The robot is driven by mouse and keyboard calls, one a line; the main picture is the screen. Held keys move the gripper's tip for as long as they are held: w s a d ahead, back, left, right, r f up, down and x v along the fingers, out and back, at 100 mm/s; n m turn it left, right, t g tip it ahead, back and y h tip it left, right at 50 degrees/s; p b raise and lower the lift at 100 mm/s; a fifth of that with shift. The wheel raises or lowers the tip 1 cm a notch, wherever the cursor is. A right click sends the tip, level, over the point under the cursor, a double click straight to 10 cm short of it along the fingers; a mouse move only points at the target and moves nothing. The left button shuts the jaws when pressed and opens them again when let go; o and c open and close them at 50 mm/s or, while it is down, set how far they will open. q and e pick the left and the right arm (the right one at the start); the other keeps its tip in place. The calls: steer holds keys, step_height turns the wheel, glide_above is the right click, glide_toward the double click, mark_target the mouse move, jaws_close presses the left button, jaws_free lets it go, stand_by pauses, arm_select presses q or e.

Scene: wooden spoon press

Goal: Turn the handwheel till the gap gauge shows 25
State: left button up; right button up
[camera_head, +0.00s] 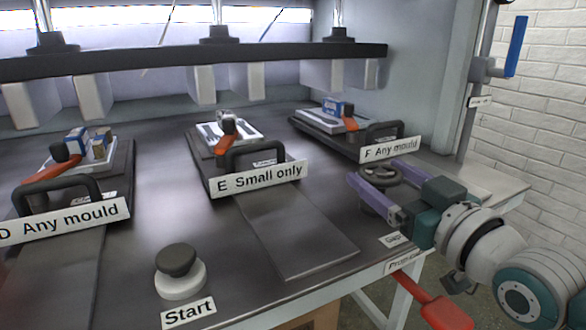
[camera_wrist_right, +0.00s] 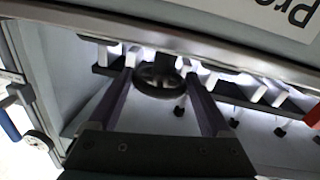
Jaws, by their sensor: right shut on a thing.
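The handwheel (camera_head: 382,174) is a dark spoked wheel at the right front of the press table. It also shows in the right wrist view (camera_wrist_right: 160,91), between my two fingers. My right gripper (camera_head: 378,176) comes in from the right with its purple fingers on either side of the wheel, shut on it. A small label reading "Gap" (camera_head: 392,240) is on the table's front edge just below. The gauge's reading cannot be made out in either view. My left gripper is not in view.
Stations D, E and F (camera_head: 390,148) hold moulds on trays with black handles and red clamps. A Start button (camera_head: 179,272) stands at the front. A red lever (camera_head: 447,312) sticks out below the front edge. A post with a blue handle (camera_head: 516,45) stands at right.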

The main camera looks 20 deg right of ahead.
steer(key=shift+r+m+h+p, duration=0.2)
steer(key=shift+m+h+p, duration=0.4)
steer(key=shift+h, duration=0.3)
steer(key=shift+a+m+h, duration=0.1)
steer(key=shift+m+h, duration=0.4)
steer(key=shift+h, duration=0.1)
steer(key=shift+f+h+p, duration=0.15)
steer(key=shift+h+p, duration=0.15)
steer(key=o, duration=1.2)
steer(key=shift+c, duration=0.2)
